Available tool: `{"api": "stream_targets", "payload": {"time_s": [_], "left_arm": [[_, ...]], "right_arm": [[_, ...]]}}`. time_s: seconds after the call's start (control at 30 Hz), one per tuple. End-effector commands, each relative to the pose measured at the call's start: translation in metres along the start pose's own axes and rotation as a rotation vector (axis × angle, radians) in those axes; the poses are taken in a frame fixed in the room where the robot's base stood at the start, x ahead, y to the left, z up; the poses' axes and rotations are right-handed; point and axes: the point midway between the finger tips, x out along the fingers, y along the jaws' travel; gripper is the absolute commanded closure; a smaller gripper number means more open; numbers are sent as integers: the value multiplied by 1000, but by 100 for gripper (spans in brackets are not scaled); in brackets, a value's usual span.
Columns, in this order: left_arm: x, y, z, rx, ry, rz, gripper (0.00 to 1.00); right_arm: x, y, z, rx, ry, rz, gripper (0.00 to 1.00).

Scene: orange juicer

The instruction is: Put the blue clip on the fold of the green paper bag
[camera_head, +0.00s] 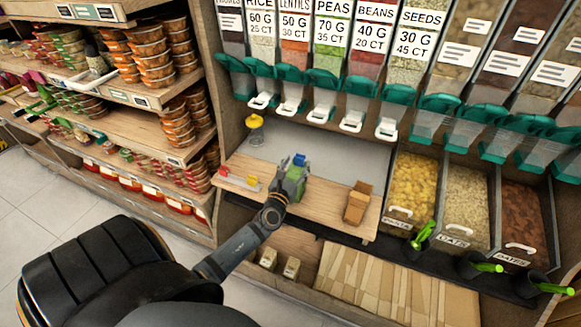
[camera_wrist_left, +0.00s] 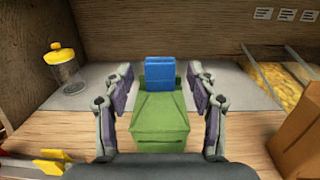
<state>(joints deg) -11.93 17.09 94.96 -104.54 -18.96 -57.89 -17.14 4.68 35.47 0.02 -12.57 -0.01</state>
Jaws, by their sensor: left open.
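The green paper bag (camera_wrist_left: 160,125) stands on the wooden counter, in the middle of the left wrist view. The blue clip (camera_wrist_left: 160,74) is at its top, along the folded end; how firmly it grips the fold I cannot tell. In the head view the blue clip (camera_head: 299,159) shows above the green bag (camera_head: 298,175), partly hidden by my gripper. My left gripper (camera_wrist_left: 163,100) is open, with one finger on each side of the bag and small gaps between. It also shows in the head view (camera_head: 286,182). My right gripper is not in view.
A brown paper bag (camera_head: 357,203) stands to the right on the counter. Red and yellow clips (camera_head: 240,181) lie to the left. A yellow-lidded jar (camera_head: 255,130) stands behind at left. Dispensers (camera_head: 325,95) hang above, and grain bins (camera_head: 414,185) are at right.

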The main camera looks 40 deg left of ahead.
Motion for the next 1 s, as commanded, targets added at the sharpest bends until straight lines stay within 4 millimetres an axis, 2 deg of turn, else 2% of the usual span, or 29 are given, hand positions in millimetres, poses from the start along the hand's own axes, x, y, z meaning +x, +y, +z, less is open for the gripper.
{"api": "stream_targets", "payload": {"time_s": [0.03, 0.2, 0.4, 1.0], "left_arm": [[-15, 0, -2, 1, 4, -1, 42], [-54, 0, -1, 1, 3, 0, 42], [-80, 0, 0, 0, 1, 0, 42], [-84, 0, -1, -3, 2, 1, 42]], "right_arm": [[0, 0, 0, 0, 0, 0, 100], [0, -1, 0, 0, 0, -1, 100], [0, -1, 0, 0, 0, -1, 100], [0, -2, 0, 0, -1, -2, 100]]}}
